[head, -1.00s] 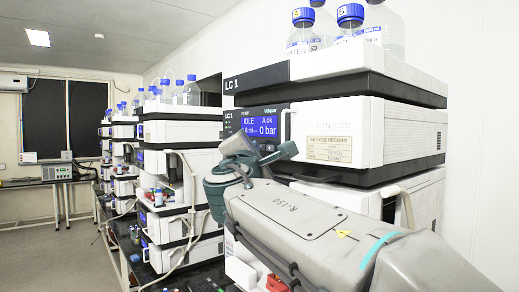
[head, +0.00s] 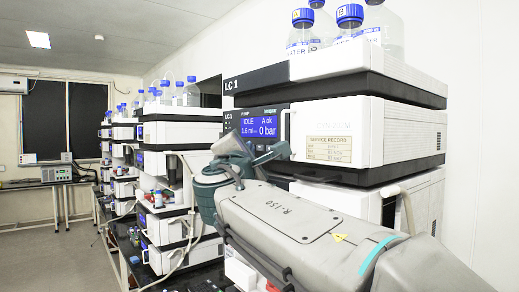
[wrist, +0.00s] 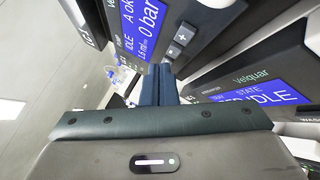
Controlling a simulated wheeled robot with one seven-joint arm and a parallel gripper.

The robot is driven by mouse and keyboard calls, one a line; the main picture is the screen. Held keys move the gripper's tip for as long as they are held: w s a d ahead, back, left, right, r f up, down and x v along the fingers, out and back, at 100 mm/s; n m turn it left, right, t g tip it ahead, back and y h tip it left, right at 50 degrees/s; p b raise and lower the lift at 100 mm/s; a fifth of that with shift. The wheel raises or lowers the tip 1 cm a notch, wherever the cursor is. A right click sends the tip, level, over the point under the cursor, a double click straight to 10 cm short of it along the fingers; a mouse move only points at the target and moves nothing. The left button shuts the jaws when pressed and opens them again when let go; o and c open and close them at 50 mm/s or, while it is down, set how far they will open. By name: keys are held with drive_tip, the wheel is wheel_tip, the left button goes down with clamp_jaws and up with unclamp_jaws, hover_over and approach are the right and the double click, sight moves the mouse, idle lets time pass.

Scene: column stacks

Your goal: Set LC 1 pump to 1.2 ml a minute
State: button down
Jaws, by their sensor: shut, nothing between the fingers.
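The LC 1 pump (head: 262,158) is in the LC 1 stack, partly behind my arm in the head view. Its blue screen (head: 260,126) reads IDLE, A ok, 1.6 ml and 0 bar; it also shows in the wrist view (wrist: 140,28). A plus key (wrist: 183,36) and a minus key (wrist: 173,52) sit beside the screen in the wrist view; my arm hides them in the head view. My gripper (wrist: 165,68) is shut and empty, its dark blue fingers pointing towards the panel just below the minus key. I cannot tell whether the tips touch anything.
A second unit with a blue IDLE screen (wrist: 258,98) is at the right of the wrist view. Solvent bottles (head: 350,25) stand on top of the LC 1 stack. A white door handle (head: 284,126) sticks out beside the screen. More stacks (head: 180,130) stand to the left; floor is clear farther left.

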drive_tip(key=s+a, duration=0.2)
drive_tip(key=a, duration=0.2)
drive_tip(key=shift+s+a, duration=0.1)
drive_tip(key=shift+s, duration=0.3)
idle(2.4)
